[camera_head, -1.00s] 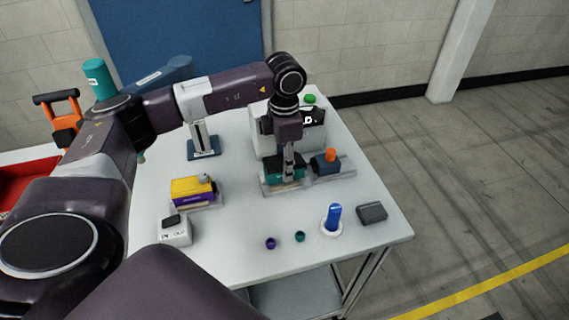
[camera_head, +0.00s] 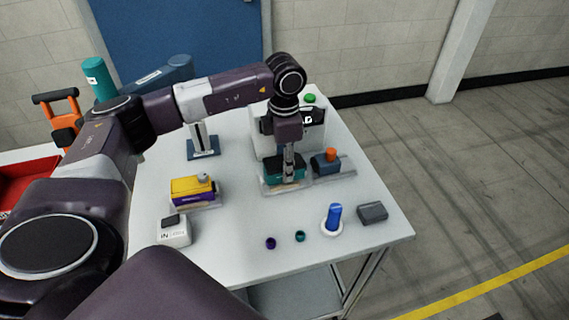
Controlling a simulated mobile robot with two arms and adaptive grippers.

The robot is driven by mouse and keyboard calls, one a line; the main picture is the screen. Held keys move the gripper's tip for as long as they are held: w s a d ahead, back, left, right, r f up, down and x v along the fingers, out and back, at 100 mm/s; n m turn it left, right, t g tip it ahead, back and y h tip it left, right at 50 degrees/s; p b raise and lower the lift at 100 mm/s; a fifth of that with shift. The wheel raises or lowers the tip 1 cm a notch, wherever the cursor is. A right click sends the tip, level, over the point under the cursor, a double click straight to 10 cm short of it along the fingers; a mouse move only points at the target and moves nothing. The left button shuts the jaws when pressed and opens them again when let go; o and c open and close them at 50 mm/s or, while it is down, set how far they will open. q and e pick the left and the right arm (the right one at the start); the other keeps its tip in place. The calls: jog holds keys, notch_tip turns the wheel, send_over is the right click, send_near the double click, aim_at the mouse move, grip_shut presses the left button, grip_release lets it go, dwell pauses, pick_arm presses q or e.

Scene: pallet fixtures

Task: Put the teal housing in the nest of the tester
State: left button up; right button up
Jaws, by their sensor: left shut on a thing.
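The teal housing (camera_head: 272,173) is on the table in front of the tester, over a pale base plate that is its likely nest. My left gripper (camera_head: 288,177) points straight down and is shut on the housing, hiding its middle. I cannot tell whether the housing is fully seated. The tester (camera_head: 266,142) is a pale box with a black display and a green button on top, partly hidden behind my left wrist. My right gripper is not in view.
A dark blue block with an orange knob (camera_head: 325,164) stands close right of the housing. A yellow and purple part (camera_head: 190,190) is to the left. A blue peg (camera_head: 333,216), a grey box (camera_head: 373,212) and two small cups are nearer.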

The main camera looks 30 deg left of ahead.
pick_arm(q)
jog(key=shift+f+b, duration=0.35)
jog(key=shift+f, duration=0.15)
jog(key=o, duration=1.3)
notch_tip(320, 180, up, 12)
